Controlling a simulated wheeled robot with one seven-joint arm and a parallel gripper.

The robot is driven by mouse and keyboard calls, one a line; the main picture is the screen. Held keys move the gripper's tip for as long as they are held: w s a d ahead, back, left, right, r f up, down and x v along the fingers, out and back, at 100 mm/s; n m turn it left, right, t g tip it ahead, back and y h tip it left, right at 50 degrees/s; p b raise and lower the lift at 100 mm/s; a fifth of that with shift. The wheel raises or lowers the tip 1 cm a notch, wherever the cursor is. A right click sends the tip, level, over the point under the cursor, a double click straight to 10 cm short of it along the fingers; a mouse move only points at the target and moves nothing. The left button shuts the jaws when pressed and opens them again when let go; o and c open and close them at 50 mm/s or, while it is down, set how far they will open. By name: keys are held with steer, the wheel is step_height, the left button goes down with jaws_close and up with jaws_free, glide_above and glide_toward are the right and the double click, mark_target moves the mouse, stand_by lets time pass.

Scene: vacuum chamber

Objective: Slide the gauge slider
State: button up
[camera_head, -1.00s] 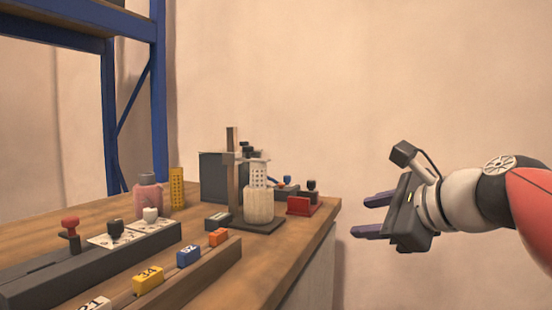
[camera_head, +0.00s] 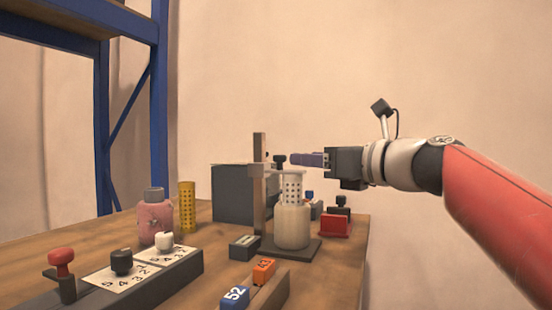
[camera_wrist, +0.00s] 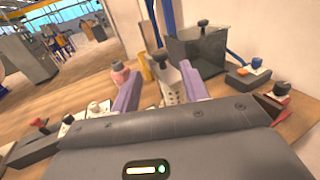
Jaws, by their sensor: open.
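A stand with an upright post (camera_head: 259,185) and a side arm holds a white perforated cylinder (camera_head: 292,187) above a pale jar (camera_head: 292,228). A dark knob (camera_head: 280,161) shows beside the post top. I cannot tell which part is the gauge slider; knobs on number plates (camera_head: 120,278) at front left also look like sliders, one black (camera_head: 121,262), one white (camera_head: 164,242). My gripper (camera_head: 307,159) is open, level with the post top and right of it, apparently empty. In the wrist view my gripper (camera_wrist: 159,67) has the perforated cylinder (camera_wrist: 170,93) between its fingers in the picture; the depth gap is unclear.
A grey box (camera_head: 240,193) stands behind the stand. A red block (camera_head: 336,226) with a black knob is to its right. A pink bottle (camera_head: 155,218) and yellow tube (camera_head: 187,206) stand left. Orange (camera_head: 264,271) and blue (camera_head: 235,297) blocks lie in front.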

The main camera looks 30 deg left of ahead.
mark_target(284, 157)
steer(key=p+x, duration=0.1)
steer(key=x, duration=0.6)
steer(key=shift+f, duration=0.1)
steer(key=shift+c, duration=0.5)
jaws_close()
